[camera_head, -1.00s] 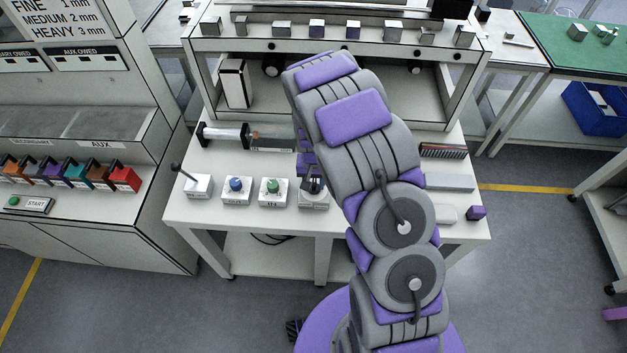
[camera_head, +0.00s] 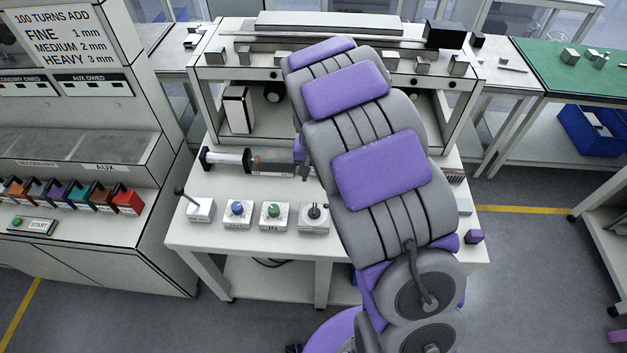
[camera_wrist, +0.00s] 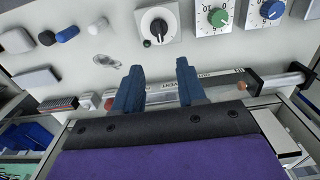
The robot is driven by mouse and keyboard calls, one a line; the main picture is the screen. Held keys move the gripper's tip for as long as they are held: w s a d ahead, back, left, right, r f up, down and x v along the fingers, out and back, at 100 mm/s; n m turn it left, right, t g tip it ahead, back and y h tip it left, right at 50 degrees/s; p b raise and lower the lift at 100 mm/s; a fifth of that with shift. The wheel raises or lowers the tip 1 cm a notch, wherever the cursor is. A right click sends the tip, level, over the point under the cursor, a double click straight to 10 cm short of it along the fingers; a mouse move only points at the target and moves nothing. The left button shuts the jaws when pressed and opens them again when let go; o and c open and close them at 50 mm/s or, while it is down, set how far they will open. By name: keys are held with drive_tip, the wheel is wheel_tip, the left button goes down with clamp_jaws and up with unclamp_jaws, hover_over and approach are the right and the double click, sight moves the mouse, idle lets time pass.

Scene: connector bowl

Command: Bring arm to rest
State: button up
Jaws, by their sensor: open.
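My gripper (camera_wrist: 160,92) shows in the wrist view as two dark blue fingers, apart with nothing between them. In the head view my arm hides the gripper. The fingers are over the white bench, near the black rotary knob (camera_wrist: 155,23). A long cylinder with a dark end cap (camera_wrist: 282,83) lies to the right of the fingers. In the head view the knob box (camera_head: 313,218) stands on the white workbench (camera_head: 205,230), just left of my arm.
A green-knob box (camera_head: 273,214), a blue-knob box (camera_head: 237,213) and a lever box (camera_head: 200,208) stand in a row. A frame with several metal blocks (camera_head: 245,55) rises behind. Open floor (camera_head: 530,280) lies to the right.

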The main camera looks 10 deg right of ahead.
drive_tip(key=shift+r, duration=0.35)
drive_tip(key=s+r, duration=0.9)
drive_tip(key=s, duration=0.4)
drive_tip(key=s+r+n+g, duration=0.1)
drive_tip(key=s, duration=0.9)
drive_tip(key=s+r+n+b, duration=0.1)
drive_tip(key=s+r+n, duration=0.1)
drive_tip(key=s, duration=0.9)
drive_tip(key=shift+s+r+n+g, duration=0.15)
drive_tip(key=shift+s+n+g, duration=0.15)
drive_tip(key=shift+g, duration=0.1)
